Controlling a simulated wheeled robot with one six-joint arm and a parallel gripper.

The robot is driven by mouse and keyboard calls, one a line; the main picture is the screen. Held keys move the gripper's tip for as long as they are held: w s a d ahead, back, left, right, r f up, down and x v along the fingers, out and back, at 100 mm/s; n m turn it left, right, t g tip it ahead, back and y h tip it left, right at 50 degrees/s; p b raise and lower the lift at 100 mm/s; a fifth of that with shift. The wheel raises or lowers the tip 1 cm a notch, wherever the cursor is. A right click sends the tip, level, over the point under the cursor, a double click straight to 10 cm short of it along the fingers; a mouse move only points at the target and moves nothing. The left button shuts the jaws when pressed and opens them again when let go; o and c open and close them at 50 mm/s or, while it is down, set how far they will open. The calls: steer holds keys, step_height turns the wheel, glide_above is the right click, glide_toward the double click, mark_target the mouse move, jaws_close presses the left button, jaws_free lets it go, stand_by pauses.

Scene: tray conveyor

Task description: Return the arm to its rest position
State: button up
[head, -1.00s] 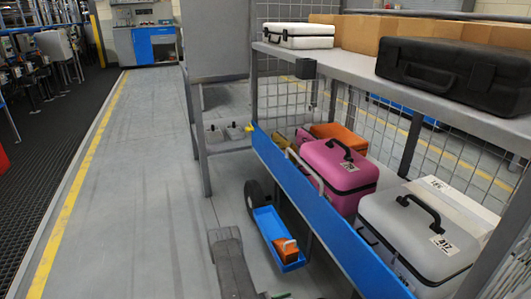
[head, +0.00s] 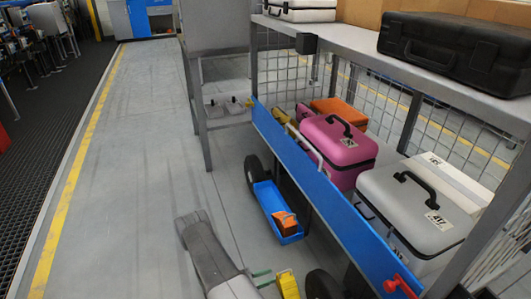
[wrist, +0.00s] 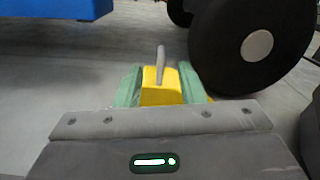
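My arm (head: 208,255) reaches down in the lower middle of the head view, beside the cart. My gripper (head: 268,279) has green fingers and is low above the floor by the cart's wheels. In the wrist view, its fingers (wrist: 162,84) stand on both sides of a yellow block (wrist: 160,90) with a grey upright handle, and look shut on it. The yellow block also shows at the fingertips in the head view (head: 288,286). Its lower part is hidden in the wrist view by my gripper body.
A blue-sided cart (head: 300,165) fills the right, with a pink case (head: 335,150), a grey case (head: 410,210) and a black case (head: 455,50) on its shelves. A blue tray (head: 268,203) holds an orange block (head: 285,221). Dark wheels (head: 323,285) are close to my gripper. Floor at left is clear.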

steer(key=v, duration=0.5)
steer(key=b+x, duration=0.2)
steer(key=x, duration=1.2)
steer(key=shift+w+d, duration=0.15)
steer(key=shift+d, duration=0.2)
steer(key=shift+w+d, duration=0.2)
steer(key=shift+d, duration=0.25)
